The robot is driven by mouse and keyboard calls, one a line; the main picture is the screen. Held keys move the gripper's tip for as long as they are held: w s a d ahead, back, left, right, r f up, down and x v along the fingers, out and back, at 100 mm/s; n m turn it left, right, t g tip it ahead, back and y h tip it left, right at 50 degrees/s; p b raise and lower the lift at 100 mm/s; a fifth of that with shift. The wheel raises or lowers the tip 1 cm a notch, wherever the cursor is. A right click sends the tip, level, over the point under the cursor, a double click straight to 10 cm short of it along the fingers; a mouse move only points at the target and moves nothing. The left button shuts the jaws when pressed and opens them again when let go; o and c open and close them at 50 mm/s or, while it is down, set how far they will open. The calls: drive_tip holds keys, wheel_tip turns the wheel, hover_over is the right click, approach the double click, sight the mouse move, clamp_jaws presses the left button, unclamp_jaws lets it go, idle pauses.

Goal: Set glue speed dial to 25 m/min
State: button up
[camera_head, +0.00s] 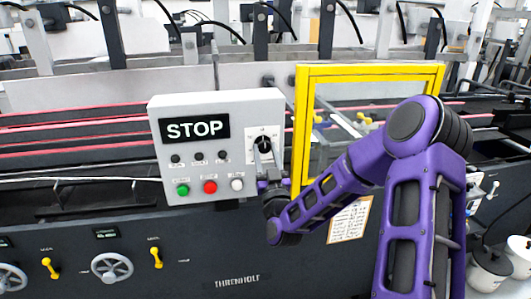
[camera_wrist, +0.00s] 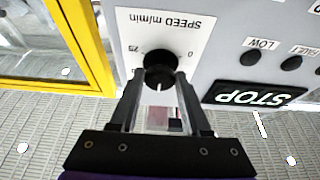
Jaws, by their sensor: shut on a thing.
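The glue speed dial (camera_wrist: 160,66) is a round black knob on a white plate (camera_wrist: 140,28) marked "SPEED m/min". The wrist view shows it upside down, with 0 at the dial's right and 25 at its left. A pale mark on the knob points down in that view, between the two numbers. The dial also shows in the head view (camera_head: 263,143), at the panel's right side. My gripper (camera_wrist: 161,78) is shut on the dial, one finger at each side. In the head view my gripper (camera_head: 266,170) is partly hidden by my arm.
The grey control panel (camera_head: 220,108) has a STOP display (camera_head: 195,130), small black knobs, and green (camera_head: 182,190), red (camera_head: 210,187) and white (camera_head: 237,184) buttons. A yellow-framed guard (camera_head: 301,120) stands close to the dial's right in the head view.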

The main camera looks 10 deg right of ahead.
clamp_jaws()
